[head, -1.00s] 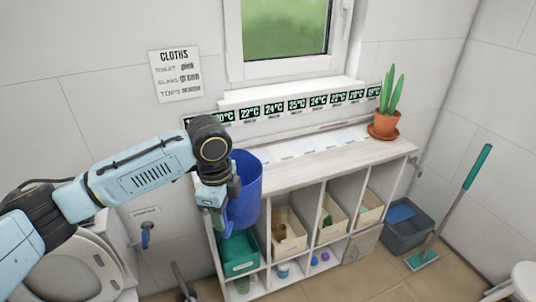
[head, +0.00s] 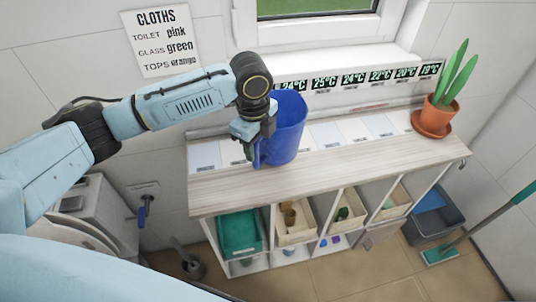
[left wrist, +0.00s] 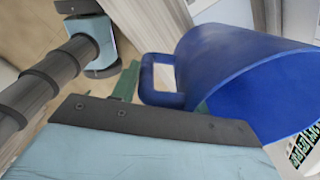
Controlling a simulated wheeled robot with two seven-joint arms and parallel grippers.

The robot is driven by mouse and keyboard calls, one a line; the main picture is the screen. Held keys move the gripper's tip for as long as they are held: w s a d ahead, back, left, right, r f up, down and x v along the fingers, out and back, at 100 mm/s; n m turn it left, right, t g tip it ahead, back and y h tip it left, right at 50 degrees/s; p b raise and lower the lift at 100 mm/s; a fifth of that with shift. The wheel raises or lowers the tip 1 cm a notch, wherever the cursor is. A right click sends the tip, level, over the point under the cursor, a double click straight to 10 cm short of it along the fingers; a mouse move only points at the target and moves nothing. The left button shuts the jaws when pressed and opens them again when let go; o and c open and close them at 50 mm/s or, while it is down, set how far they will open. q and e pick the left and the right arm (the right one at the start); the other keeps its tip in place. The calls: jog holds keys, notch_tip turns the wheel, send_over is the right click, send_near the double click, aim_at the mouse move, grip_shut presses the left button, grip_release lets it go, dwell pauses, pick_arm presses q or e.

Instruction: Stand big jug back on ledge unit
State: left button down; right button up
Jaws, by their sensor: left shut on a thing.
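The big blue jug (head: 289,122) is over the pale wooden top of the ledge unit (head: 345,170), near its left part. It looks roughly upright; I cannot tell whether its base touches the top. My left gripper (head: 259,143) is shut on the jug at its handle side, left of the body. In the left wrist view the jug (left wrist: 235,75) shows its open mouth, and its handle loop (left wrist: 160,82) is close to my gripper's dark edge. The fingertips' exact grip is hidden. My right gripper is not in view.
A potted plant (head: 437,115) stands at the ledge's right end. Temperature cards (head: 353,80) line the wall behind. Below are a green tray (head: 239,235) and cream bins (head: 297,224). A grey bucket (head: 434,218) and mop are on the floor at right. The ledge middle is clear.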

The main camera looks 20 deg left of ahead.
pick_arm(q)
notch_tip(320, 180, down, 7)
dwell(0.4)
jog(key=c, duration=0.7)
grip_release()
jog(key=shift+c, duration=0.2)
jog(key=r, duration=1.2)
jog(key=shift+s+r, duration=0.1)
jog(key=shift+s, duration=0.25)
